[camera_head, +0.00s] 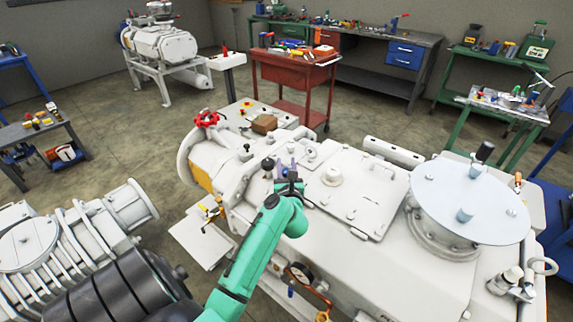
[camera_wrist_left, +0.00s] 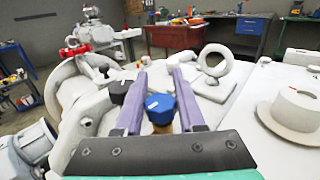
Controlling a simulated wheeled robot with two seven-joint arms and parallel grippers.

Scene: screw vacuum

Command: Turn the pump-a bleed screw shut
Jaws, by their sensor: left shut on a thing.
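A blue faceted knob (camera_wrist_left: 160,108) with a small white mark, which looks like the bleed screw, stands on a brass-coloured stem on the white pump. My left gripper (camera_head: 287,172) reaches over the pump from the front. In the left wrist view its two purple fingers (camera_wrist_left: 161,90) are on either side of the blue knob, shut on it. In the head view the knob is hard to make out among the fingers. My right gripper is in neither view.
A black knob (camera_wrist_left: 119,91) and a lifting ring (camera_wrist_left: 215,60) are close to the fingers. A red handwheel (camera_head: 206,118) is at the pump's far left end. A round pale cover (camera_head: 470,202) is at right. A second pump (camera_head: 35,245) stands at lower left.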

